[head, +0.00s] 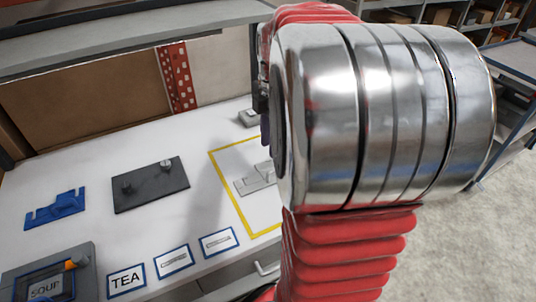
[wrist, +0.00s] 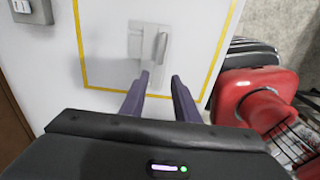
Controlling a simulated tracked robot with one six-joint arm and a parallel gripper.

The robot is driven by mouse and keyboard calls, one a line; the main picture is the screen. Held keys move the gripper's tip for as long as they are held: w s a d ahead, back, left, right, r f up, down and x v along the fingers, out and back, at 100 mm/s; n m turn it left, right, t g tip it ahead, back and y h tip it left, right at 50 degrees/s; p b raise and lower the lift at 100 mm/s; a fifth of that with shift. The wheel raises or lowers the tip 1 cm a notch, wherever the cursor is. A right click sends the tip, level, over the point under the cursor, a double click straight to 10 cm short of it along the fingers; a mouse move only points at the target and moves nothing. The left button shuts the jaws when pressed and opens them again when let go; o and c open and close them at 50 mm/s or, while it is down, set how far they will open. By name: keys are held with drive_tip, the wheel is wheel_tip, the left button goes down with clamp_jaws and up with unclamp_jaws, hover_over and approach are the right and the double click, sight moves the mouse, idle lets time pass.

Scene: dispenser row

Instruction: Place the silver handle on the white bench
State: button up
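The silver handle (wrist: 147,44) is a pale grey, low piece with a raised bar. It lies on the white bench (wrist: 100,60) inside a yellow outline, and the head view shows it there too (head: 256,178), partly hidden by my arm. My gripper (wrist: 160,77) is open and empty. In the wrist view its two dark fingers are apart and point toward the handle's near edge; the height between them is hard to tell. In the head view my arm hides most of the gripper.
A blue bracket (head: 56,208), a dark plate with two knobs (head: 150,185) and a small grey box (head: 249,118) sit on the bench. A SOUP dispenser (head: 45,278) and TEA label (head: 126,281) are at the front left. A shelf (head: 130,40) overhangs the back.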

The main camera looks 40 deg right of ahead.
drive_tip(key=shift+r, duration=0.8)
drive_tip(key=s+a+m+t, duration=0.2)
drive_tip(key=a+m, duration=0.5)
drive_tip(key=a, duration=0.5)
drive_tip(key=s+a+m+t, duration=0.3)
drive_tip(key=s+a+m, duration=0.2)
drive_tip(key=a, duration=0.8)
drive_tip(key=m, duration=0.2)
drive_tip(key=shift+a+r+m+h, duration=0.25)
drive_tip(key=shift+a+m+h, duration=0.05)
drive_tip(key=shift+m, duration=0.1)
